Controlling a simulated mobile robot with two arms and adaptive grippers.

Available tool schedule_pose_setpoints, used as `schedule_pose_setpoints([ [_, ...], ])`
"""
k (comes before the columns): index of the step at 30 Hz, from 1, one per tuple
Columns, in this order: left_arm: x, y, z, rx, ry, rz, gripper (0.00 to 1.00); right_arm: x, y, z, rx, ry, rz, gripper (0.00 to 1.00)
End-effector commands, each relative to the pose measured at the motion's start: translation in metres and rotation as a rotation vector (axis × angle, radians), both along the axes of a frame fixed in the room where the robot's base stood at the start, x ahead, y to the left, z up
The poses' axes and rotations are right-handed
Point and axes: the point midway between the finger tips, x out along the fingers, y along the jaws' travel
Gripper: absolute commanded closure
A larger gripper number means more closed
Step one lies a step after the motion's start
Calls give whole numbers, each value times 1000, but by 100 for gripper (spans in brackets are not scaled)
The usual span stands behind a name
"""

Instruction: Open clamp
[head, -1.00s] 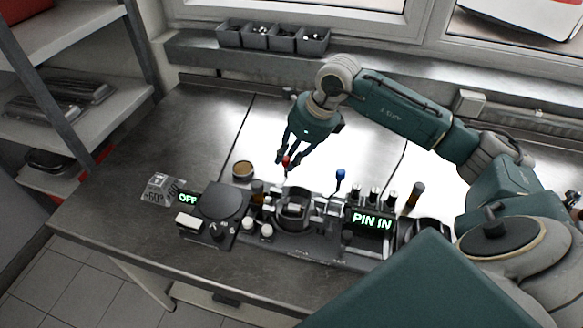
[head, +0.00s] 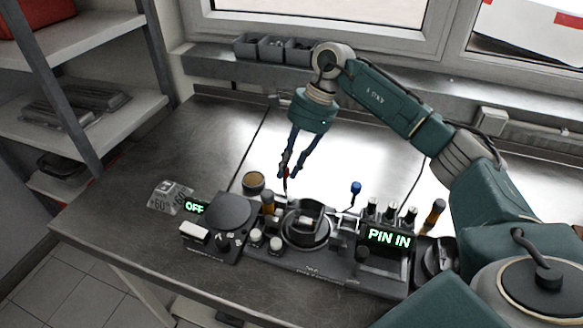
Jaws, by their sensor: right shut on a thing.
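The clamp fixture (head: 306,228) stands on the bench, with a dark round holder and a light metal part in it. A red-knobbed lever (head: 286,174) rises behind the fixture, partly hidden by my fingers. My right gripper (head: 287,174) is shut on this red knob. A blue-knobbed lever (head: 355,187) stands to the right, apart from the gripper. A display (head: 389,238) on the fixture's right reads PIN IN. My left gripper is not in view.
A round dark plate device (head: 228,212) with an OFF display (head: 195,208) stands on the left. A small tan-topped cup (head: 253,182) is behind it. Grey bins (head: 274,48) sit on the back ledge. The bench (head: 160,150) is clear at back left.

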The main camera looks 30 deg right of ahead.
Motion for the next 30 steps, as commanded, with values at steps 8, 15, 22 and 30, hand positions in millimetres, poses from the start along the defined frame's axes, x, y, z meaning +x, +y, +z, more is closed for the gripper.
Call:
schedule_pose_setpoints([
  [8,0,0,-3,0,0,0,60,6,3,6,5,-18,67,100],
  [15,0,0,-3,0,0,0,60,6,4,6,6,-18,81,100],
  [22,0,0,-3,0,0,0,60,6,5,6,7,-18,81,100],
  [30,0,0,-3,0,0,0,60,4,4,3,4,-10,82,62],
])
